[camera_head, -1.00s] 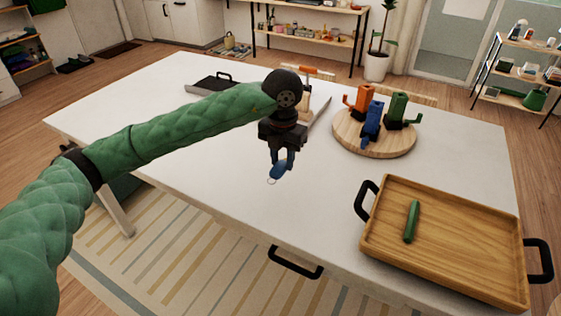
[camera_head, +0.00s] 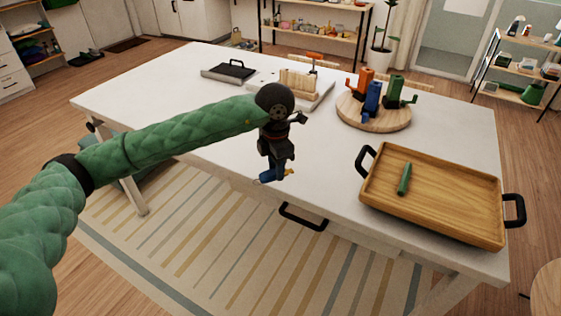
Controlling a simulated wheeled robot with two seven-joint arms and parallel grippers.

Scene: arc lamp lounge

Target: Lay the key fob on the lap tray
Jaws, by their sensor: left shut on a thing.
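My left gripper (camera_head: 274,173) is shut on the blue key fob (camera_head: 268,175) and holds it in the air by the table's front edge. The fob is partly hidden by the fingers. The wooden lap tray (camera_head: 450,200) with black handles lies on the right end of the table, to the right of the gripper and apart from it. A green stick-like object (camera_head: 404,178) lies in the tray's left part; the rest of its floor is bare. My right gripper is not in view.
A round wooden board (camera_head: 350,118) with orange, blue and green holders stands behind, left of the tray. A pale rack (camera_head: 297,80) and a dark-topped tray (camera_head: 230,72) lie farther back. The white table (camera_head: 180,110) is clear at left and centre.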

